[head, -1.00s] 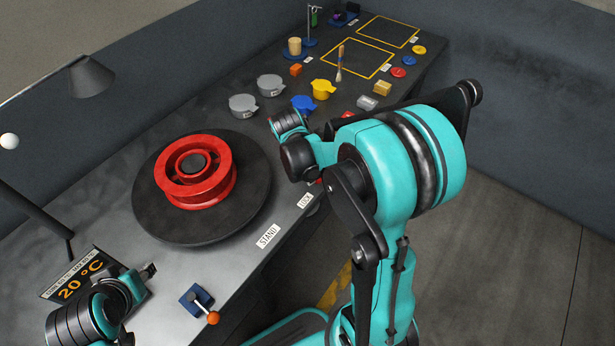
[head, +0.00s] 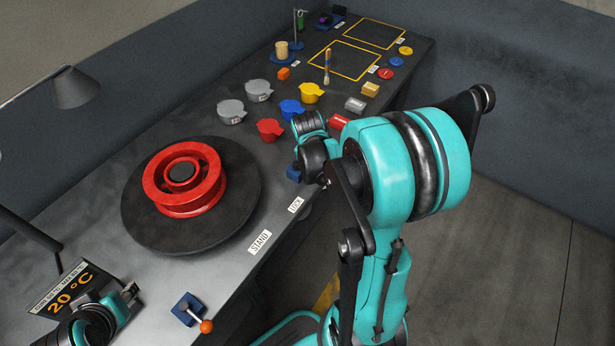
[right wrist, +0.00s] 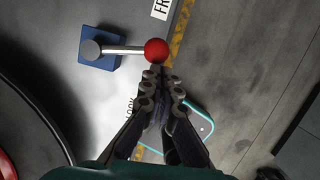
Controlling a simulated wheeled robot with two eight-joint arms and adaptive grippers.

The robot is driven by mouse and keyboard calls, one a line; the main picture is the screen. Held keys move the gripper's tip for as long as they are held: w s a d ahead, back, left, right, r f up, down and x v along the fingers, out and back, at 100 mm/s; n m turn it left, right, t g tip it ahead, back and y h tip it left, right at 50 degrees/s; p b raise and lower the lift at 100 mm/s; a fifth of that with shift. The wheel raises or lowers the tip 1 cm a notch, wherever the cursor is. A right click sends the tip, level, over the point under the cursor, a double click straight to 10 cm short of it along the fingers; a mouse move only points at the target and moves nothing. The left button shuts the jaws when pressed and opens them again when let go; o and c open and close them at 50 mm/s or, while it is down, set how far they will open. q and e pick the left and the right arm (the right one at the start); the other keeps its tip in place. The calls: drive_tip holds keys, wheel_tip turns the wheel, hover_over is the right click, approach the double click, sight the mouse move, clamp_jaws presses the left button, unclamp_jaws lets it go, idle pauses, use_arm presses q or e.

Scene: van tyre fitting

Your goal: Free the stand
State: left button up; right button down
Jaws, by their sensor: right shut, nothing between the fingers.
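The stand is a black round turntable (head: 235,225) with a red wheel rim (head: 190,180) on it.
Labels "STAND" (head: 260,242) and "LOCK" (head: 296,205) mark the bench edge. Another lever with an orange ball (head: 207,326) stands at the near edge. Red (head: 270,129), blue (head: 291,109), yellow (head: 312,92) and grey cups stand behind. A lamp (head: 73,88) is at left.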

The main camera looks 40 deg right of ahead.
drive_tip(key=shift+w+d, duration=0.2)
drive_tip(key=shift+d, duration=0.35)
drive_tip(key=shift+w+d, duration=0.15)
drive_tip(key=shift+d, duration=0.45)
